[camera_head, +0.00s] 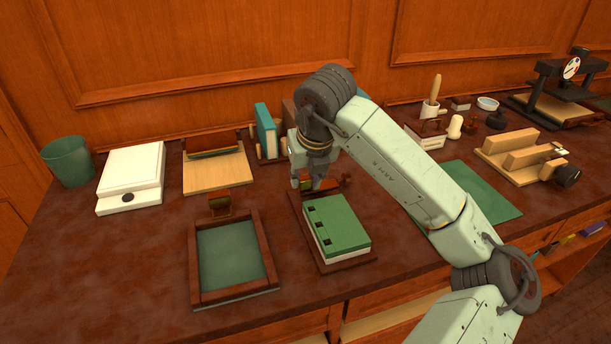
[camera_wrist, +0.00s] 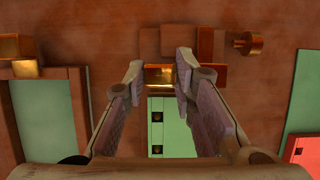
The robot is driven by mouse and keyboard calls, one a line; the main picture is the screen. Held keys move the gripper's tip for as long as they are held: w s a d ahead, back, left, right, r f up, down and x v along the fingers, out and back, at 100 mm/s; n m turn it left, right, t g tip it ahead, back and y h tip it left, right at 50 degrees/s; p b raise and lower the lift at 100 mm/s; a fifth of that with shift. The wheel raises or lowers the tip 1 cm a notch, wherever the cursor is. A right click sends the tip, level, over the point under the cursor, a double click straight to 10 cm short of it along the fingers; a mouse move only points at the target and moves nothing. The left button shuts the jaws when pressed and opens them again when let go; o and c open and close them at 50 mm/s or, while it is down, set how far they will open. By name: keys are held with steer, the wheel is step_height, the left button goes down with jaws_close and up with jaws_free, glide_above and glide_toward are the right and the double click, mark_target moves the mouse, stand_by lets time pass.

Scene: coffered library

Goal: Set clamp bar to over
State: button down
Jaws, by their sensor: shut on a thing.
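The clamp bar (camera_head: 329,184), a dark reddish bar with brass parts, lies at the back end of a wooden base (camera_head: 352,261). A green block with square dark holes (camera_head: 342,226) lies on that base in front of the bar. My gripper (camera_head: 312,184) reaches down over the bar, and its fingers partly hide it. In the wrist view, the fingers are on either side of a brass piece of the clamp bar (camera_wrist: 160,77), shut on it. The green block (camera_wrist: 176,130) shows beyond the fingers, below the brass piece.
A wooden tray with a green floor (camera_head: 195,262) stands left of the base. A green cup (camera_head: 68,160), a white box (camera_head: 133,170) and upright books (camera_head: 265,130) stand behind. A green mat (camera_head: 485,192) lies right, partly behind my arm. A brass knob (camera_wrist: 249,42) stands nearby.

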steer(key=shift+s, duration=0.1)
steer(key=s+b, duration=0.1)
steer(key=s+d+b, duration=0.1)
steer(key=shift+s+f+b, duration=0.15)
steer(key=shift+s+b, duration=0.15)
steer(key=shift+s, duration=0.25)
steer(key=c, duration=1.3)
jaws_free()
steer(key=v, duration=1.2)
